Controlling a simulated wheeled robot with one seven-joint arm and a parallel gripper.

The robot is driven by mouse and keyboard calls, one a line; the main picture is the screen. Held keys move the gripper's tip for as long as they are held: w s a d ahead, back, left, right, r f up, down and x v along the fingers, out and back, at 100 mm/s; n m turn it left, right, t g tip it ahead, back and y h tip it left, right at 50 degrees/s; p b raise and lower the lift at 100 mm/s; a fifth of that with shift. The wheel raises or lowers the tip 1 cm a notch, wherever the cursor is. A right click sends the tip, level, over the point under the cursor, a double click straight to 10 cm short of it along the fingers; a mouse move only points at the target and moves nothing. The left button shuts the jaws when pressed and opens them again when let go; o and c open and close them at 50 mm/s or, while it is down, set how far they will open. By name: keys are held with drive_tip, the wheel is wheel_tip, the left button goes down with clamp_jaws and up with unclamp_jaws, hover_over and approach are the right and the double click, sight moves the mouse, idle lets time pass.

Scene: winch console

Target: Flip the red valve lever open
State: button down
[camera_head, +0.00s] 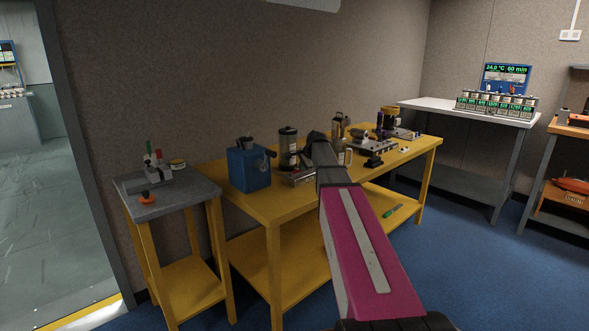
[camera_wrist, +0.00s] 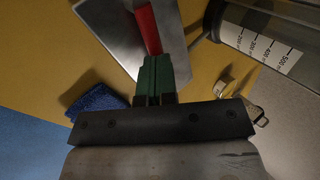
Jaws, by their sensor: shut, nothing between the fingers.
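The red lever (camera_wrist: 147,28) shows in the wrist view as a red bar over a grey metal plate (camera_wrist: 112,28). My gripper (camera_wrist: 154,64), with green fingers, is shut and empty. Its tips meet the near end of the red bar in the picture; I cannot tell whether they touch it. The lever's pivot is hidden or out of frame. In the head view my arm reaches over the yellow workbench (camera_head: 258,203) and hides the lever; part of a metal plate (camera_head: 298,179) shows left of the arm.
A cylinder with a scale (camera_wrist: 262,35) is close on the right in the wrist view. A blue box (camera_head: 249,168) and a canister (camera_head: 288,146) stand left of my arm. Several devices stand on the bench's right. A small grey-topped table (camera_head: 188,194) is at left.

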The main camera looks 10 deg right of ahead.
drive_tip(key=shift+w+a, duration=0.2)
drive_tip(key=shift+a, duration=0.05)
drive_tip(key=shift+s, duration=0.1)
